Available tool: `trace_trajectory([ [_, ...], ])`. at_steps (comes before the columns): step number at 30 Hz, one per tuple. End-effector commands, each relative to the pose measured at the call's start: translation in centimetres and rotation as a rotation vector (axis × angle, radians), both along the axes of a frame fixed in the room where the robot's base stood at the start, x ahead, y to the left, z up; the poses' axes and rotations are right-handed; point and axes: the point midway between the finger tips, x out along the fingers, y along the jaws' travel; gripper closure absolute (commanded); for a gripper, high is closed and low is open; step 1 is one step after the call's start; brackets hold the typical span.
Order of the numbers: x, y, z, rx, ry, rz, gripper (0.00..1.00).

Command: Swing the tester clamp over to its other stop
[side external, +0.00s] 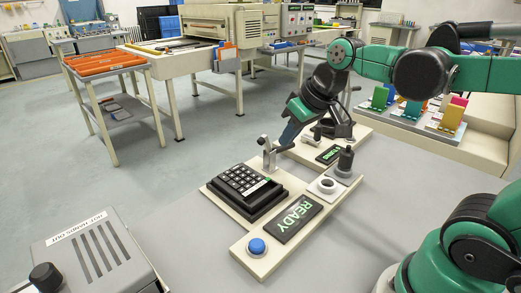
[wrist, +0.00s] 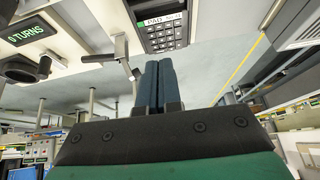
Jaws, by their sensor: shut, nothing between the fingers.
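The tester clamp (side external: 267,155) is a small upright metal post with an arm, at the back corner of the black keypad (side external: 243,182). The keypad sits on a cream tester base (side external: 222,203). In the wrist view the clamp (wrist: 121,48) shows left of my fingers, with a bar reaching out to the left. My gripper (side external: 285,142) is shut and empty, its dark blue fingers angled down just behind and right of the clamp. In the wrist view the fingertips (wrist: 158,65) are close to the clamp; I cannot tell whether they touch it.
A display reading READY (side external: 297,218) and a blue button (side external: 257,246) lie right of the keypad. A black knob (side external: 346,160) and a turns display (side external: 328,155) stand behind. A grey vented box (side external: 100,258) is at front left. The table between is clear.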

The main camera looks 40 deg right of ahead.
Motion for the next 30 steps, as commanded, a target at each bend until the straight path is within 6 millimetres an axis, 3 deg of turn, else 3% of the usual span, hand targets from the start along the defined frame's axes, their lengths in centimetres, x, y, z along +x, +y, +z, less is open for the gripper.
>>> trace_trajectory([
  [3, 2.8, -3.1, 2.1, 0.054, 0.072, 0.005, 1.00],
  [9, 6.4, -9.1, 3.9, 0.175, 0.138, 0.063, 1.00],
  [16, 8.0, -15.3, 4.1, 0.293, 0.131, 0.142, 1.00],
  [22, 8.2, -17.0, 3.8, 0.327, 0.115, 0.174, 1.00],
  [30, 9.4, -15.6, 0.7, 0.328, 0.116, 0.179, 1.00],
])
